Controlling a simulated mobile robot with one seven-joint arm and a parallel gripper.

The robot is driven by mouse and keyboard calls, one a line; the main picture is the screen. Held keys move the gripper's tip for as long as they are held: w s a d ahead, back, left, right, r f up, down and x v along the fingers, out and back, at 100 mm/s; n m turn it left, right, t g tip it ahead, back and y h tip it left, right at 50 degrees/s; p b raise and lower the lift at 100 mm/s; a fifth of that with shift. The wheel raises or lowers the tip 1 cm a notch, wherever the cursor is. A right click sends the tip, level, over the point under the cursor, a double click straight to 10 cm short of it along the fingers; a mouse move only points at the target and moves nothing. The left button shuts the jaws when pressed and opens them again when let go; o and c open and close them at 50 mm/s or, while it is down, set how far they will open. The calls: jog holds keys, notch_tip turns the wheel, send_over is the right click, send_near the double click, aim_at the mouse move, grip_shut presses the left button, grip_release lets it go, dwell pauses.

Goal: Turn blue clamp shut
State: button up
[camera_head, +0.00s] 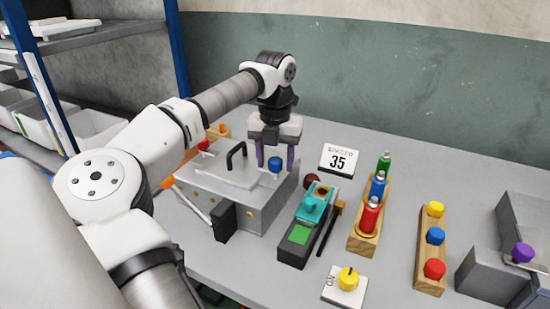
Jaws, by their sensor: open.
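The blue clamp (275,163) is a small blue knob on top of the grey metal press box (262,214), near its right side. A black handle (236,157) stands on the lid (214,172) to its left. My gripper (275,163) points straight down, with one purple finger on each side of the blue clamp. The fingers are open. I cannot tell whether either finger touches the knob.
To the right are a teal-and-black device (303,225), a wooden rack (372,217) of coloured bottles, a wooden strip (428,262) with coloured knobs and a yellow dial (347,279). A number card (338,160) stands behind. A shelf (95,33) is at left.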

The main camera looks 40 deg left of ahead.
aim_at(275, 160)
notch_tip(275, 160, up, 14)
jog(key=p, duration=1)
jog(key=shift+f, duration=0.15)
